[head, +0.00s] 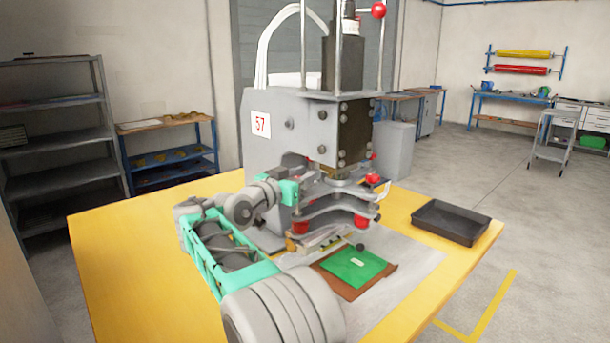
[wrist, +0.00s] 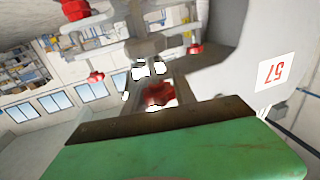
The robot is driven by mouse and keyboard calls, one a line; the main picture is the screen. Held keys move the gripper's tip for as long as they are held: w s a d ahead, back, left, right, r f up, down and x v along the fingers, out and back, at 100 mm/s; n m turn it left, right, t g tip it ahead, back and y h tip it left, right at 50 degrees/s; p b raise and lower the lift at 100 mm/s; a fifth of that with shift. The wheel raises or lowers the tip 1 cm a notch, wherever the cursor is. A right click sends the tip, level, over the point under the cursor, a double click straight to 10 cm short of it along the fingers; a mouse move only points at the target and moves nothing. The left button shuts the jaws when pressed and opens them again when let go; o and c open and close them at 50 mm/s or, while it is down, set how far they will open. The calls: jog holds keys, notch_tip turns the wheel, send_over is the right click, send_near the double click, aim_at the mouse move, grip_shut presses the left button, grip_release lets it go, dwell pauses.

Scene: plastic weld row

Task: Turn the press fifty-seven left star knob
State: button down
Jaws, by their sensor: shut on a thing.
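The press (head: 290,125) bears a white plate with a red 57 and stands on the yellow table. My gripper (head: 303,182) reaches in from the left, against the left side of the press. It is shut on a red star knob (wrist: 160,94), seen in the wrist view just past the brown edge of a green block. In the head view the gripper hides this knob almost fully, and the fingertips are too small to make out. Other red knobs (head: 361,221) sit lower on the press front, and one (head: 374,180) is at its right.
A green pad (head: 352,266) on a brown board lies on the table before the press. A black tray (head: 450,222) stands at the table's right. A red ball-ended lever (head: 378,11) sticks out at the top. The table's left part is clear.

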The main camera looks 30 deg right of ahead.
jog(key=c, duration=1)
grip_release()
jog(key=v, duration=0.7)
jog(key=shift+s+a, duration=0.15)
jog(key=shift+a, duration=0.15)
